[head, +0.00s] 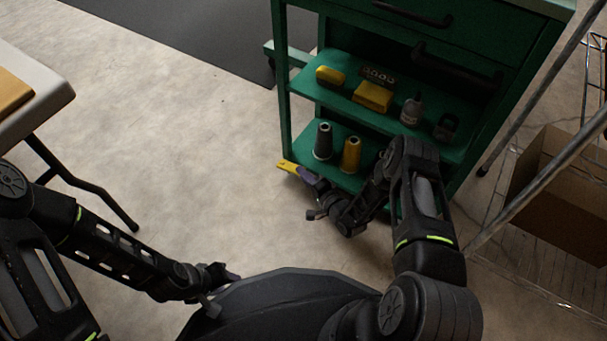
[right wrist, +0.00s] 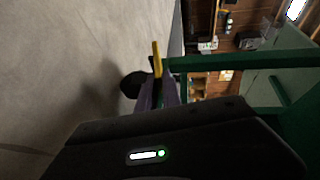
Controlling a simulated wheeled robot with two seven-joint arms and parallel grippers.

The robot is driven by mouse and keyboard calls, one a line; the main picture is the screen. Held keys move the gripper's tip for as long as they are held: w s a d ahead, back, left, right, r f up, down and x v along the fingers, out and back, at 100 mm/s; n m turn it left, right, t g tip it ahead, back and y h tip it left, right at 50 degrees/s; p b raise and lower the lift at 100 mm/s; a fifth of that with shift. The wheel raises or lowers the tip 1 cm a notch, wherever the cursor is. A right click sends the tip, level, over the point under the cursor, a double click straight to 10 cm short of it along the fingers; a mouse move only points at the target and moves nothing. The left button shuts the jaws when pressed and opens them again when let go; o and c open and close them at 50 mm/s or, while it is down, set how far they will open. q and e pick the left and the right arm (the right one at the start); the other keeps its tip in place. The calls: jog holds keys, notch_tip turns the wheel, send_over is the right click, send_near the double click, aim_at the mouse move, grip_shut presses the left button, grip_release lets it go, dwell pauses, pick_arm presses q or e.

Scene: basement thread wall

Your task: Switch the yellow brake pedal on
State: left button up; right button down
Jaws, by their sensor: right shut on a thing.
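The yellow brake pedal (head: 287,166) sticks out low at the near left corner of the green cart (head: 283,100). My right gripper (head: 304,173) reaches down to it from the right and is shut on it. In the right wrist view the pedal (right wrist: 157,56) stands out beyond the purple fingers (right wrist: 158,92). A dark round wheel (right wrist: 131,84) shows close beside the fingers there. The pedal's inner end is hidden by the gripper. My left gripper (head: 222,276) hangs low at the left, far from the cart; its jaws are unclear.
The cart's shelves hold yellow boxes (head: 372,96), a bottle (head: 412,109) and two cones (head: 351,154). A table (head: 40,110) stands at the left. A wire rack with a cardboard box (head: 555,190) is at the right. The floor left of the cart is clear.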

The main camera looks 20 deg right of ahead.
jog(key=shift+s+d+f+m+t, duration=0.15)
jog(key=shift+f+m+t, duration=0.25)
jog(key=shift+f+t, duration=0.2)
jog(key=shift+f+m+t+y, duration=0.2)
jog(key=shift+f+t+y, duration=0.1)
jog(key=shift+t, duration=0.35)
jog(key=shift+f+m+t+y, duration=0.2)
jog(key=shift+t+y, duration=0.1)
jog(key=shift+t, duration=0.35)
jog(key=c, duration=1.5)
grip_release()
jog(key=shift+s, duration=0.1)
jog(key=p+v, duration=0.2)
jog(key=v, duration=0.4)
jog(key=shift+s+d+r, duration=0.1)
jog(key=shift+s+d, duration=0.05)
jog(key=shift+s, duration=0.15)
jog(key=shift+s+d, duration=0.1)
jog(key=shift+s, duration=0.4)
